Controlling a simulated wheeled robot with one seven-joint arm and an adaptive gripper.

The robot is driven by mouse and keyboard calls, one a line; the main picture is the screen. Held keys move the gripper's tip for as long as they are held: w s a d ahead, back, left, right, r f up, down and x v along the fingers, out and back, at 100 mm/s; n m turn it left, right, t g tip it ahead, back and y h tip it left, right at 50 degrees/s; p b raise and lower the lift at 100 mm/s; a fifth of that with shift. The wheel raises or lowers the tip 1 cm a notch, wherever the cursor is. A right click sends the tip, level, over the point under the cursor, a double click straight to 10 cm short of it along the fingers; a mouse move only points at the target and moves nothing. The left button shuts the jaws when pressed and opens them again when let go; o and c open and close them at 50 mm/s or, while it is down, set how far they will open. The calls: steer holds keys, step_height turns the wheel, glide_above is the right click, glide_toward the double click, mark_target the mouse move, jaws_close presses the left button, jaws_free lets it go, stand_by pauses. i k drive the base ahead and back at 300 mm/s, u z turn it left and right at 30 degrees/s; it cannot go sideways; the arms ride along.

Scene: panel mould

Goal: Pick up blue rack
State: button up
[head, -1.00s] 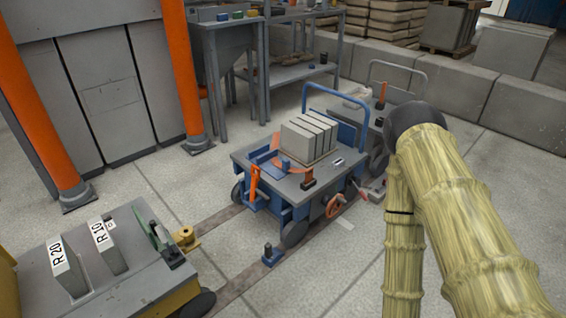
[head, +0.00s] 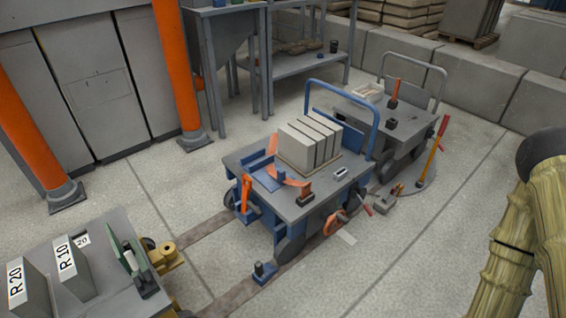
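A blue rack-like frame (head: 266,180) lies on the left part of the top of a blue-framed cart (head: 327,199), in the middle of the head view. An orange curved piece lies against it and partly covers it. Grey concrete slabs (head: 306,146) stand upright in a row just behind and to its right. My arm shows at the right edge, well apart from the cart. My gripper is not in view, so its state does not show.
A second grey cart (head: 405,125) with a long-handled tool beside it stands behind. A grey table (head: 90,290) with plates marked R 20 and R 10 is at lower left. A small blue item (head: 263,272) sits on the floor.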

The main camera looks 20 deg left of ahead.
mark_target(255, 164)
steer(key=u, duration=0.2)
steer(key=i, duration=0.6)
steer(key=u, duration=0.85)
steer(key=i, duration=0.35)
steer(key=u, duration=0.35)
